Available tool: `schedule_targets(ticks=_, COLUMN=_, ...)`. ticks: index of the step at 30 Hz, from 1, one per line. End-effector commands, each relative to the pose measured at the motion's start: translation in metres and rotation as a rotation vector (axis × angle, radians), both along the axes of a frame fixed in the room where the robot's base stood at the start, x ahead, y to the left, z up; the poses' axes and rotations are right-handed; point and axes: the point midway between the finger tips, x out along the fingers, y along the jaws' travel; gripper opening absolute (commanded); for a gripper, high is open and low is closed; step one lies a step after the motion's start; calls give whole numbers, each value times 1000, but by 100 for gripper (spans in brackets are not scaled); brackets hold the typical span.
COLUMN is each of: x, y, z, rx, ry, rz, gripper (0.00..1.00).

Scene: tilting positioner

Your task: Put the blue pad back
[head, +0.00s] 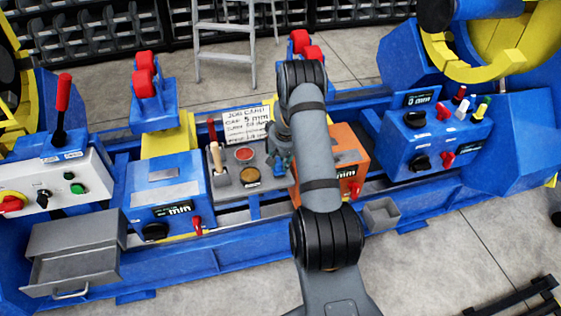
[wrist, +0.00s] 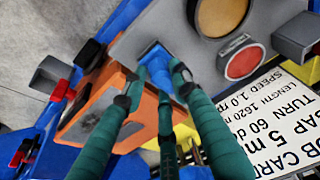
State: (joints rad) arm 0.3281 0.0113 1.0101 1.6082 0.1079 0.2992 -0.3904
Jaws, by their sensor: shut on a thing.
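My gripper (wrist: 154,78) has green fingers and is shut on the blue pad (wrist: 156,62). In the wrist view the pad shows between the fingertips, at a small dark-edged square spot of the grey panel (wrist: 198,62). The fingers hide part of the pad, and I cannot tell whether it is seated or just above the panel. In the head view my gripper (head: 280,155) is at the right side of the grey panel (head: 222,190), and the pad is hard to make out there. A red disc (head: 244,153) and a tan disc (head: 238,176) lie on the panel.
An orange box (head: 345,160) stands close to the right of my gripper. The job card (head: 248,123) is behind the panel. A lever (head: 216,158) rises at the panel's left. A small grey bin (head: 381,216) and an open grey drawer (head: 75,268) are along the front.

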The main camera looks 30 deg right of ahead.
Motion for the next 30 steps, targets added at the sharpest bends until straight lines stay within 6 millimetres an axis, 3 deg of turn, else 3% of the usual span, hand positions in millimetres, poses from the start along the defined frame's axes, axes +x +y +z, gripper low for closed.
schedule_targets(ticks=8, x=0, y=0, z=-4, rx=0, ry=0, rz=0, gripper=3)
schedule_targets(ticks=9, x=0, y=0, z=-4, rx=0, ry=0, rz=0, gripper=28)
schedule_targets(ticks=18, x=-1, y=0, z=-3, rx=0, ry=1, rz=0, gripper=46)
schedule_targets(ticks=30, x=0, y=0, z=5, rx=0, ry=0, rz=0, gripper=47)
